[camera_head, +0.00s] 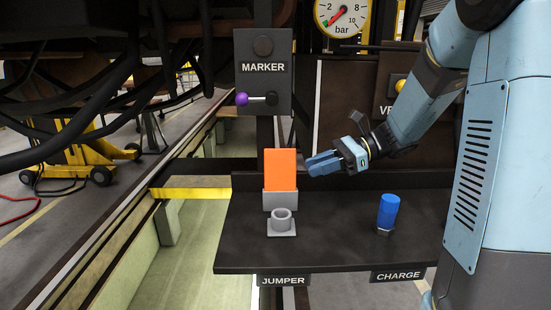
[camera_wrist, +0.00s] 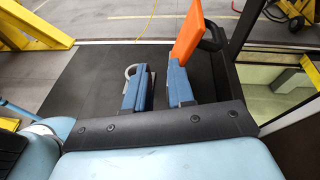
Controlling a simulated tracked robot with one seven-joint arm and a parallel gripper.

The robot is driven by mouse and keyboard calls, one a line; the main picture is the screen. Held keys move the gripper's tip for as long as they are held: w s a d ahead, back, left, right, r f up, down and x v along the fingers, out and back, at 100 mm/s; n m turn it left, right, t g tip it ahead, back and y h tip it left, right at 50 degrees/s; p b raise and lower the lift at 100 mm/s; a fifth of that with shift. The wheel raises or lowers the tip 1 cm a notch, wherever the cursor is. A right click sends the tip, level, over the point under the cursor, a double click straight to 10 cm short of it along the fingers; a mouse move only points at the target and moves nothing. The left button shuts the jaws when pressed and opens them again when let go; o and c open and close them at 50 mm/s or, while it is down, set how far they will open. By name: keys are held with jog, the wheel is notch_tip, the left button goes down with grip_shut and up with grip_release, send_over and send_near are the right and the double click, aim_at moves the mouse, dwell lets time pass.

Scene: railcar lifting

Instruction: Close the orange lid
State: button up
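The orange lid (camera_head: 280,168) stands upright on a grey block at the left of the dark shelf in the head view. A grey ring socket (camera_head: 282,221) on a square base is in front of it. My gripper (camera_head: 310,163) is just right of the lid, at about its height, with its fingers pointing left. In the wrist view, the blue fingers of my gripper (camera_wrist: 158,72) are apart with nothing between them. The orange lid (camera_wrist: 187,36) shows beyond the right finger; I cannot tell whether they touch. The ring (camera_wrist: 131,72) is partly hidden by the left finger.
A blue cylinder (camera_head: 388,211) stands on the dark shelf (camera_head: 335,240) above the CHARGE label. The MARKER panel (camera_head: 263,72) with a purple-knobbed lever hangs above the lid. The shelf between socket and cylinder is clear.

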aim_at(276, 157)
jog(key=w+d+m+t+y, duration=0.2)
jog(key=w+m+y, duration=0.15)
jog(key=w, duration=0.35)
jog(key=shift+m, duration=0.35)
jog(key=a, duration=0.8)
jog(key=a+f, duration=0.1)
jog(key=a, duration=0.3)
jog(key=shift+w, duration=0.2)
jog(key=shift+d, duration=0.1)
grip_shut()
